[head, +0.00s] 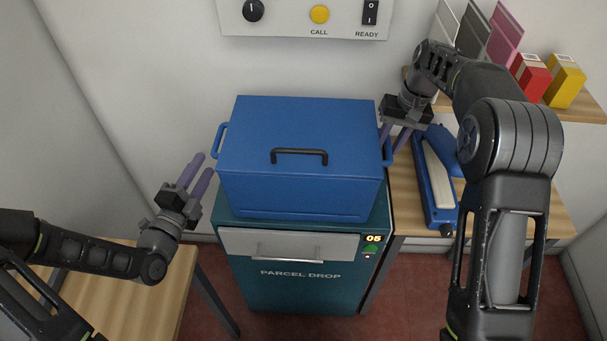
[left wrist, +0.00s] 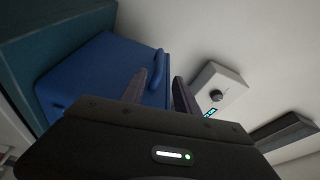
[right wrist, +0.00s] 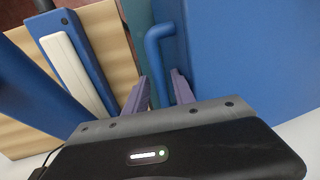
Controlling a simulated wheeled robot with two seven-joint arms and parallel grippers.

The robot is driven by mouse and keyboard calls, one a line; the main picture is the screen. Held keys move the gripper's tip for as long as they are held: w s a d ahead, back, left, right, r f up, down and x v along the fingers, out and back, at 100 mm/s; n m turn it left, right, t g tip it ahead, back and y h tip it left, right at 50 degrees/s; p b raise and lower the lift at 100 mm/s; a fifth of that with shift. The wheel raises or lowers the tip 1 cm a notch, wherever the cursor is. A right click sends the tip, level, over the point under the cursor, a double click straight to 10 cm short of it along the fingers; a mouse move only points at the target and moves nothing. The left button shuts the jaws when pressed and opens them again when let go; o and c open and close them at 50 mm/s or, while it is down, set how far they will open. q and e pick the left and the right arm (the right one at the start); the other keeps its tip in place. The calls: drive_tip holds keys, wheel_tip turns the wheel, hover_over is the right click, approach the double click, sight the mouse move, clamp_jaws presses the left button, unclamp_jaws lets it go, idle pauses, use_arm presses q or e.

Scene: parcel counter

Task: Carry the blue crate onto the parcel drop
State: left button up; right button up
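The blue crate (head: 300,190) sits on top of the teal parcel drop (head: 300,290), with its lid closed and a black handle on the lid. My left gripper (head: 202,170) is open and empty, apart from the crate, just left of its left side handle (head: 222,140). In the left wrist view that handle (left wrist: 158,62) lies ahead near the fingers. My right gripper (head: 396,140) is at the crate's right side handle (head: 387,151). In the right wrist view its fingers (right wrist: 158,88) are spread apart, with the blue handle (right wrist: 158,45) reaching between their tips.
A wooden table (head: 405,205) at the right holds a blue and white device (head: 436,180). Red (head: 530,78) and yellow (head: 565,84) boxes stand on a shelf behind. Another wooden table (head: 145,290) is at the lower left. A control panel (head: 300,18) is on the back wall.

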drive_tip(key=shift+a, duration=0.1)
wheel_tip(320, 180, up, 7)
drive_tip(key=d, duration=0.1)
drive_tip(key=shift+d+r, duration=0.15)
drive_tip(key=shift+d, duration=0.15)
idle(0.3)
idle(0.5)
